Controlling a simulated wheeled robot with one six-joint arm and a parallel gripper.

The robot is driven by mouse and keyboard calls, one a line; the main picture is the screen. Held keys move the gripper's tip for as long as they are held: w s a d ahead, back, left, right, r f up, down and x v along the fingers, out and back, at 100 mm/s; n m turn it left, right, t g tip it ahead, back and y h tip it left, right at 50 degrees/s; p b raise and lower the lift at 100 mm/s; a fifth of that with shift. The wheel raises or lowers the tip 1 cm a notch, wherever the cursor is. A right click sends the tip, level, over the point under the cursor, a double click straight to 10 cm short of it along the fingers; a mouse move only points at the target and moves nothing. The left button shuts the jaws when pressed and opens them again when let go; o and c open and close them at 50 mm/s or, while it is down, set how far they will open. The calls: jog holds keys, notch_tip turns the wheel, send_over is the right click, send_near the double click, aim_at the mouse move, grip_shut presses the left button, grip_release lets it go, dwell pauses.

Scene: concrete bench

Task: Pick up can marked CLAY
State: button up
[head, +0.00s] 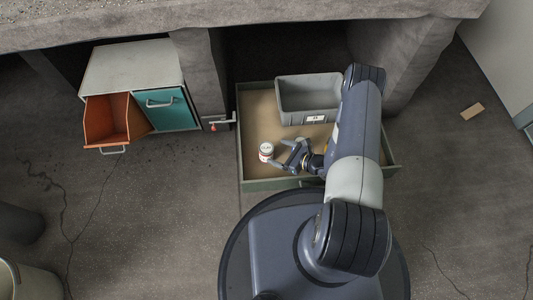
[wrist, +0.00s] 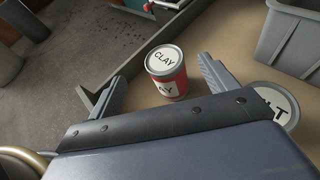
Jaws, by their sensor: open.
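The can marked CLAY (head: 266,152) stands upright in the open tray-like drawer (head: 262,185), near its left side. In the wrist view the CLAY can (wrist: 172,84) has a white lid with black letters and a red and white side. My gripper (head: 279,154) is open just right of the can in the head view. In the wrist view my gripper (wrist: 162,70) has one finger on each side of the can's line, with the can ahead between them. I cannot tell if the fingertips reach past it. Nothing is held.
A second can (wrist: 273,102), its lid lettering partly cut off, stands close beside the right finger. An orange open drawer (head: 106,124) and teal drawer (head: 167,110) are at left. Stone pillars flank the space.

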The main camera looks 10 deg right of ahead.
aim_at(268, 148)
jog(key=b+x, duration=0.1)
jog(key=x, duration=0.1)
jog(key=b+x, duration=0.1)
jog(key=x, duration=0.1)
jog(key=f+x, duration=0.1)
jog(key=x, duration=0.1)
jog(key=shift+w+f+b, duration=0.1)
jog(key=shift+f+b, duration=0.15)
jog(key=shift+b, duration=0.15)
jog(key=shift+w+a+f, duration=0.1)
jog(key=shift+w+a, duration=0.3)
jog(key=shift+a, duration=0.05)
jog(key=shift+c, duration=0.2)
jog(key=c, duration=1.3)
